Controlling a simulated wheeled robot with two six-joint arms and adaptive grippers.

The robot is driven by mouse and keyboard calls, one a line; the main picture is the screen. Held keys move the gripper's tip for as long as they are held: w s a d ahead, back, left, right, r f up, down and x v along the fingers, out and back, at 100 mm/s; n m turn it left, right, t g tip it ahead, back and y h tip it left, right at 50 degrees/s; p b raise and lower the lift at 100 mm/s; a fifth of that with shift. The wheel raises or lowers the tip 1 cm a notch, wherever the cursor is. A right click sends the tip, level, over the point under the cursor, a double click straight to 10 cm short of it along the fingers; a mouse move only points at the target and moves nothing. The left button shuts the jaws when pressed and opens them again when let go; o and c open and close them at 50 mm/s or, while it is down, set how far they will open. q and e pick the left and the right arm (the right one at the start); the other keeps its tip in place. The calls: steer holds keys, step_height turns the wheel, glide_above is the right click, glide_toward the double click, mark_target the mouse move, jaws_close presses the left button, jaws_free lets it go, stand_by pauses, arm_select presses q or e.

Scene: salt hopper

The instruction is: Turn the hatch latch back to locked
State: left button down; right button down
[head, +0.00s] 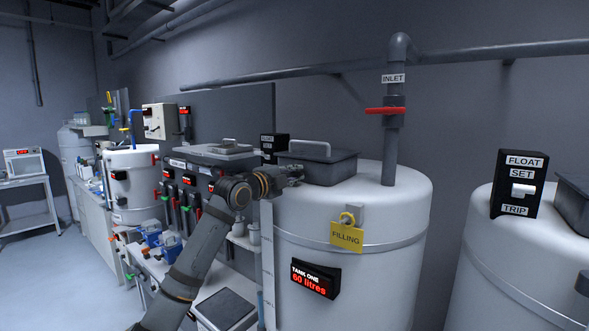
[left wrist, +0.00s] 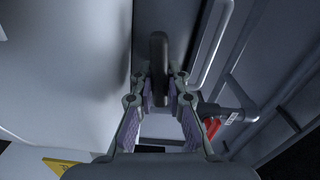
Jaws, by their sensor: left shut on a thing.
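The dark hatch (head: 325,168) with a grey handle on its lid sits on top of the white tank one (head: 385,190). My left gripper (head: 292,172) is at the left side of the hatch. In the left wrist view, my left gripper (left wrist: 160,88) has its fingers on both sides of a dark upright bar, the hatch latch (left wrist: 158,50), and is shut on it. In the head view the latch is mostly hidden by the gripper, and I cannot tell its exact angle. My right gripper is not in view.
A yellow FILLING tag (head: 346,235) and a display reading 60 litres (head: 315,279) are on the tank's front. A second tank (head: 500,255) with a float switch box (head: 517,184) stands to the right.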

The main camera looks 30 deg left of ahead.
arm_select(q)
steer(key=shift+f+m, duration=0.1)
steer(key=shift+m, duration=0.5)
steer(key=shift+f+p, duration=0.1)
steer(key=shift+p, duration=0.25)
steer(key=c, duration=1.3)
jaws_free()
